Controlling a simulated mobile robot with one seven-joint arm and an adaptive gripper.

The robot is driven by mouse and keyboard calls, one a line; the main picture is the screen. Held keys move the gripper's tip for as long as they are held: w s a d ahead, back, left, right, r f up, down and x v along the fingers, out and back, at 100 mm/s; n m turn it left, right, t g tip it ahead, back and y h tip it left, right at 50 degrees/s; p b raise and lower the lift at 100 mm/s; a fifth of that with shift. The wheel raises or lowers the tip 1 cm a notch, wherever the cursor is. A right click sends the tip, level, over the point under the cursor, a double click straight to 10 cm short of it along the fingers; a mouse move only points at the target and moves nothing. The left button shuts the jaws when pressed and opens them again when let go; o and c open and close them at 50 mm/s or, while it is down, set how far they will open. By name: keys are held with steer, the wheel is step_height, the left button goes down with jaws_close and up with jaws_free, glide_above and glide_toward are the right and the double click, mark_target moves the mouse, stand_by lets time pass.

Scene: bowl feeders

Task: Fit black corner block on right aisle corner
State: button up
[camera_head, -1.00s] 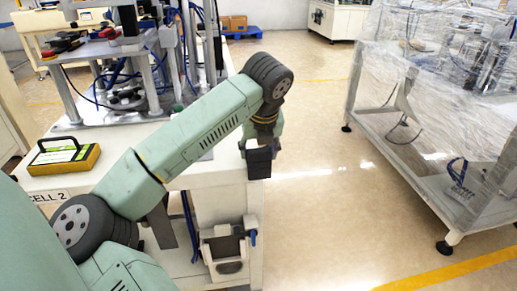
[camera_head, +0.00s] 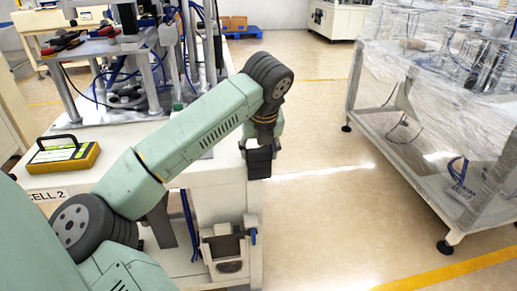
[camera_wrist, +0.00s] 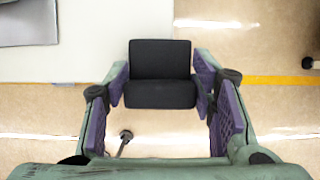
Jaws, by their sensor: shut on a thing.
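The black corner block (camera_head: 259,160) is held at the end of my arm, at the near right corner of the white CELL 2 table (camera_head: 212,176). In the wrist view the block (camera_wrist: 160,73) sits between the two purple-padded fingers of my gripper (camera_wrist: 160,88), which is shut on it. It shows a dark upper face and a front face. The white table top (camera_wrist: 95,65) lies to its left, and the floor shows to its right. The block overlaps the table corner in both views; I cannot tell whether it touches.
A yellow and black case with a handle (camera_head: 63,155) lies on the table's left part. Machine posts and blue hoses (camera_head: 120,95) stand behind. A plastic-wrapped machine (camera_head: 430,100) stands at the right, with clear aisle floor (camera_head: 320,190) between.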

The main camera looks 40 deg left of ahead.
steer(key=o, duration=1.2)
steer(key=shift+c, duration=0.2)
steer(key=v, duration=1.2)
